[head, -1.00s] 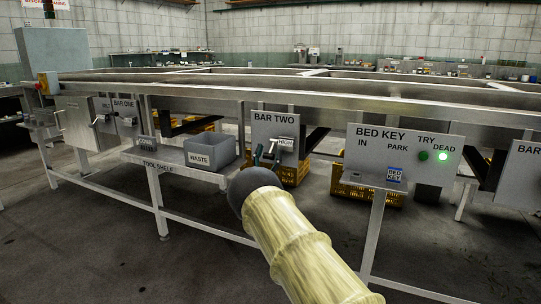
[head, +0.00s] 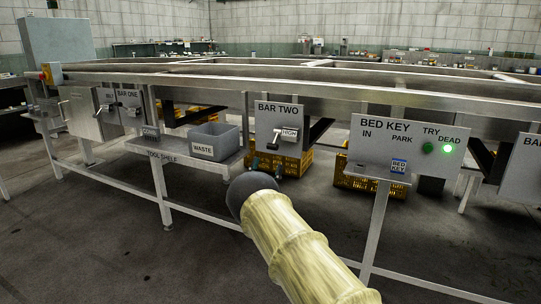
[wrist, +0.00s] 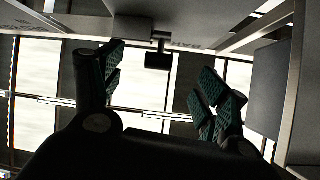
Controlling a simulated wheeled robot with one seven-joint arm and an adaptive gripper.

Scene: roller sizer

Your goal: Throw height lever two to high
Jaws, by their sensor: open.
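The BAR TWO panel (head: 280,112) hangs under the machine's front rail, with a HIGH label (head: 289,133) on it. Height lever two (head: 275,138) is on this panel, just left of the label, with its dark grip hanging low. In the wrist view the lever's dark grip (wrist: 158,61) shows between and beyond the fingertips, apart from them. My gripper (head: 266,168) is just below the lever in the head view, partly hidden by my arm. In the wrist view my gripper (wrist: 162,85) has its two fingers wide apart with nothing between the pads.
Left of the panel, the tool shelf (head: 160,157) carries a grey WASTE bin (head: 214,140). To the right is the BED KEY panel (head: 405,145) with a lit green lamp. Yellow crates (head: 294,164) stand under the machine. The floor in front is clear.

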